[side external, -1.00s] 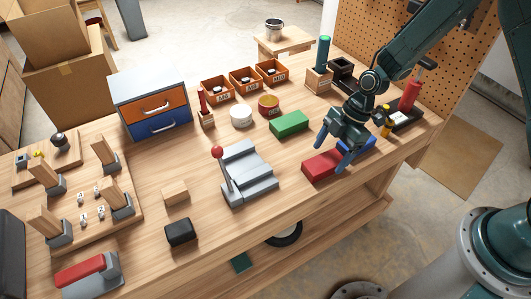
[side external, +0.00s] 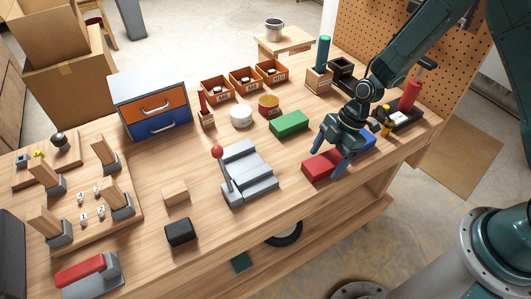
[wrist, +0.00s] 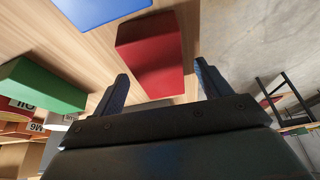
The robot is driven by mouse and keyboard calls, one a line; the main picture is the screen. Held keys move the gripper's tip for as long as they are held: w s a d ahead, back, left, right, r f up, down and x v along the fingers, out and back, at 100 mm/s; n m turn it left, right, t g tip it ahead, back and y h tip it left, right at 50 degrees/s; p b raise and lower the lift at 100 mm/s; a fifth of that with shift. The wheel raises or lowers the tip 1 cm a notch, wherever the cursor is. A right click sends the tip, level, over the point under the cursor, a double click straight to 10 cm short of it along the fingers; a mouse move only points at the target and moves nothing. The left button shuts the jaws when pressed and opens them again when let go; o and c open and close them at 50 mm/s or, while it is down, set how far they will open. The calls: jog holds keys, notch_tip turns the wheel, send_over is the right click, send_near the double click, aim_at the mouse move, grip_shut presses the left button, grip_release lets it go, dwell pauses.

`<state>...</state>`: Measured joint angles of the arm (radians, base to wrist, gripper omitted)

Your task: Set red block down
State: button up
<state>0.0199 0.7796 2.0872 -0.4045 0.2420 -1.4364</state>
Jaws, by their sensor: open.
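The red block (side external: 321,165) lies flat on the wooden bench top near its front edge. It also shows in the wrist view (wrist: 152,62), ahead of and between the fingers. My gripper (side external: 331,156) is open just above the red block, its fingers spread on either side of it in the side view. In the wrist view my gripper (wrist: 160,84) holds nothing. Whether the fingers touch the block is hard to tell.
A blue block (side external: 368,142) lies right of the red one, partly behind my gripper. A green block (side external: 289,124) lies behind. A grey stepped fixture with a red-knobbed lever (side external: 250,175) stands to the left. The bench's front edge is close.

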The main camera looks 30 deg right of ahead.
aim_at(327, 156)
jog(key=shift+f, duration=0.25)
dwell(0.3)
jog(key=c, duration=1.2)
jog(key=shift+r, duration=0.1)
notch_tip(327, 156, up, 20)
jog(key=shift+r, duration=0.2)
jog(key=shift+f, duration=0.15)
dwell(0.6)
jog(key=w+d+f+m+t+h, duration=0.1)
jog(key=d+f+m, duration=0.1)
jog(key=m, duration=0.3)
jog(key=w+d+f+m+t+h, duration=0.2)
jog(key=d+m, duration=0.2)
jog(key=m, duration=0.2)
jog(key=w+d+f+m+t+h, duration=0.1)
jog(key=w+d+f+m, duration=0.1)
jog(key=m, duration=0.4)
jog(key=shift+w+d+f, duration=0.1)
jog(key=shift+d+f, duration=0.45)
jog(key=shift+d, duration=0.1)
